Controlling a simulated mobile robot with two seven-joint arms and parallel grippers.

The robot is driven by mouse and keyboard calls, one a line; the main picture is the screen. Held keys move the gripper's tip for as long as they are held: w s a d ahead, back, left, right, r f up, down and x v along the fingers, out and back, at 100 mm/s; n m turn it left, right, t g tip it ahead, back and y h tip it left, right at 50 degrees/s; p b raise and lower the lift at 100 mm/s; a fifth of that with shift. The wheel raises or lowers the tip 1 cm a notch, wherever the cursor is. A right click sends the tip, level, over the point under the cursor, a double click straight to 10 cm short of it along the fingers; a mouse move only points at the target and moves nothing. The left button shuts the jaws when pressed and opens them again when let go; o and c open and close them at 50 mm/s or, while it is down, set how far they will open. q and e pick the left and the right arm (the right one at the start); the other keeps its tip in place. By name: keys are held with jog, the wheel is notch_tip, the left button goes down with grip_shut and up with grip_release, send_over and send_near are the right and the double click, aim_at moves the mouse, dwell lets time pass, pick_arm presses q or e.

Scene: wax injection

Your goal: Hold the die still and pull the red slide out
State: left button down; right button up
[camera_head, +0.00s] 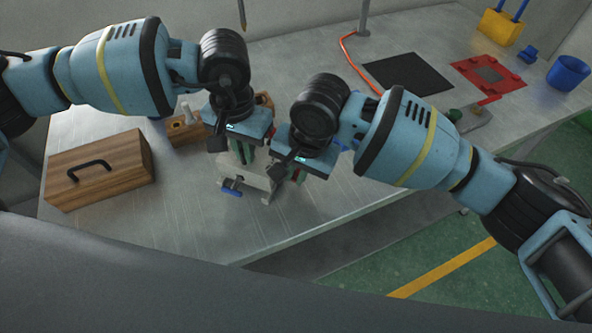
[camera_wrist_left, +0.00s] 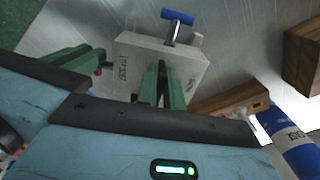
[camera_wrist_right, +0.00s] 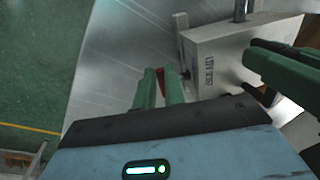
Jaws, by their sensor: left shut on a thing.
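The die is a pale grey block (camera_head: 252,183) near the table's front edge, with a blue T-handle (camera_head: 232,191) on its side; it also shows in the left wrist view (camera_wrist_left: 135,58) and right wrist view (camera_wrist_right: 215,55). My left gripper (camera_head: 243,155) is shut on the die, its green fingers pointing down at one edge. The red slide (camera_wrist_right: 160,82) shows as a small red piece at the die's side. My right gripper (camera_wrist_right: 160,85) is open, its green fingers on either side of the red slide with a narrow gap. My wrists hide much of the die in the head view.
A wooden box with a black handle (camera_head: 100,170) stands at the left, and a small wooden block (camera_head: 183,132) behind the die. A black mat (camera_head: 408,74), a red plate (camera_head: 488,76) and a blue cup (camera_head: 568,73) lie at the right. The table's front edge is close.

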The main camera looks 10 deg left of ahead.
grip_shut()
jog(key=shift+s+d, duration=0.15)
jog(key=shift+d, duration=0.55)
jog(key=shift+s+d, duration=0.15)
jog(key=shift+d, duration=0.5)
jog(key=o, duration=0.6)
grip_release()
jog(key=shift+r, duration=0.1)
notch_tip(320, 180, up, 12)
jog(key=d, duration=0.2)
jog(key=shift+s+d+f, duration=0.15)
jog(key=shift+s+f, duration=0.05)
